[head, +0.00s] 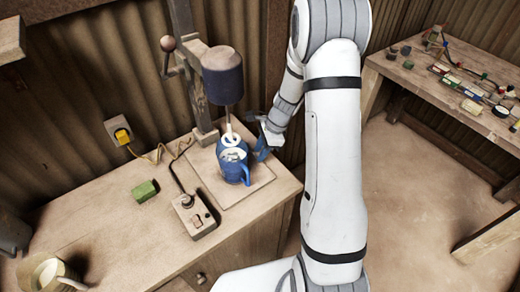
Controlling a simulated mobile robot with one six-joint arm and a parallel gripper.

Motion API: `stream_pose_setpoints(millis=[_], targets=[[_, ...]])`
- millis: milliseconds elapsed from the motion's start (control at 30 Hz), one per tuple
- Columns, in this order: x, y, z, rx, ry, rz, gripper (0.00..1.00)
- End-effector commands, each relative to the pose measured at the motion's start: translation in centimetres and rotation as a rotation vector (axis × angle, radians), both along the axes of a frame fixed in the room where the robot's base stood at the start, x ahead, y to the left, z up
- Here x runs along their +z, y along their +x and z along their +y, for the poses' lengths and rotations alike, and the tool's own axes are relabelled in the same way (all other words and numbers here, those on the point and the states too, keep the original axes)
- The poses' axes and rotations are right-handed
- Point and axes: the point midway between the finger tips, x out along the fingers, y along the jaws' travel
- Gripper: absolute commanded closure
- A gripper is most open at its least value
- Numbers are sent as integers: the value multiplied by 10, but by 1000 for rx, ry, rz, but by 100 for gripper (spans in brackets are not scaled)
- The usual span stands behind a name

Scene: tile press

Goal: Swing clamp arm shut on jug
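A blue jug (232,167) stands upright on a square wooden board on the bench, its handle toward the right. A white ring-like part (231,143) sits at its top, below the dark cylinder head (222,75) of a press. A small blue part (261,151) stands just right of the jug, by my gripper; I cannot tell whether it is the clamp arm or part of my gripper. My gripper (262,138) is behind and right of the jug, apart from the jug body. Its fingers are small and partly hidden, so their opening is unclear.
A control box (195,217) with a lever stands in front of the board. A green block (144,191) lies to its left. A yellow plug (121,135) trails a cord. A pale pot (48,276) is at front left. A second bench (410,68) holds small parts.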

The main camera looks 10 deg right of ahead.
Motion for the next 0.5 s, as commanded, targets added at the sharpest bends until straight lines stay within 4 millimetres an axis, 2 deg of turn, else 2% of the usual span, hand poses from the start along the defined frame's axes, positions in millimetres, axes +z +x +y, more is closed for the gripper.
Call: stream_pose_setpoints(millis=[33,333,500], targets=[[0,0,0,0,0,0,74],[0,0,0,1,0,1,99],[0,0,1,2,0,1,100]])
